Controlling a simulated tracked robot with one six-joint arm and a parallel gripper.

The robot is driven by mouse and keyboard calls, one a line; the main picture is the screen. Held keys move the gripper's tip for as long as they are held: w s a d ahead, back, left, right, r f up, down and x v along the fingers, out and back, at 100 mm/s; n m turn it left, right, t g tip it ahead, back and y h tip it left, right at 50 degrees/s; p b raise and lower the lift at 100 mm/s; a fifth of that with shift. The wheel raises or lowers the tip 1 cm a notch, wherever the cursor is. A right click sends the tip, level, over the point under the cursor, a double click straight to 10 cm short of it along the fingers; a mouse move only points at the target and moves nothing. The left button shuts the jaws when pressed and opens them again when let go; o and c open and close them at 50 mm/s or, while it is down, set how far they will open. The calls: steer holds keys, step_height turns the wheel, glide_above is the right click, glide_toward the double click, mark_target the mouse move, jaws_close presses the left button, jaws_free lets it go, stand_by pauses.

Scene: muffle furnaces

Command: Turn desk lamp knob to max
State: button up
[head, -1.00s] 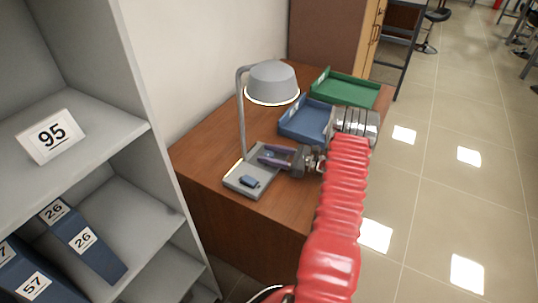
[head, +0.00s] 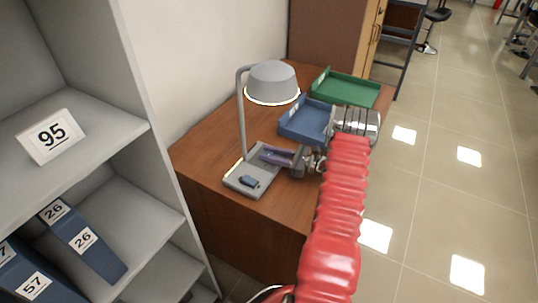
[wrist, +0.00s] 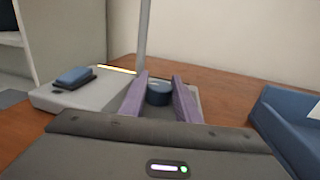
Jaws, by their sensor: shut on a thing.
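The grey desk lamp (head: 272,80) stands upright on the brown desk, its shade on a bent pole. Its flat base (head: 240,183) carries a blue rectangular switch (wrist: 73,76) and a round dark blue knob (wrist: 158,93). My gripper (head: 266,154) reaches over the base from the right with its purple fingers. In the wrist view the fingers stand on either side of the knob and are shut on it. In the head view the fingers hide the knob. A thin yellow lit strip (wrist: 116,70) shows along the base edge.
A blue tray (head: 303,122) and a green tray (head: 345,88) lie on the desk (head: 205,158) behind my gripper. A grey shelf (head: 130,215) with blue binders stands at the left. Tiled floor (head: 435,180) is open at the right.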

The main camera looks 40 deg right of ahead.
steer(key=shift+m+h, duration=0.3)
steer(key=shift+h, duration=0.1)
steer(key=shift+a+m+t+h, duration=0.1)
steer(key=shift+m+t+h, duration=0.45)
steer(key=shift+m+h, duration=0.65)
steer(key=shift+m+t+h, duration=0.55)
steer(key=shift+m+h, duration=0.15)
steer(key=shift+h, duration=0.9)
steer(key=shift+m+h, duration=0.6)
steer(key=shift+h, duration=0.7)
steer(key=o, duration=1)
steer(key=shift+o, duration=0.2)
steer(key=shift+s, duration=0.1)
steer(key=s, duration=1.3)
steer(key=shift+s, duration=0.35)
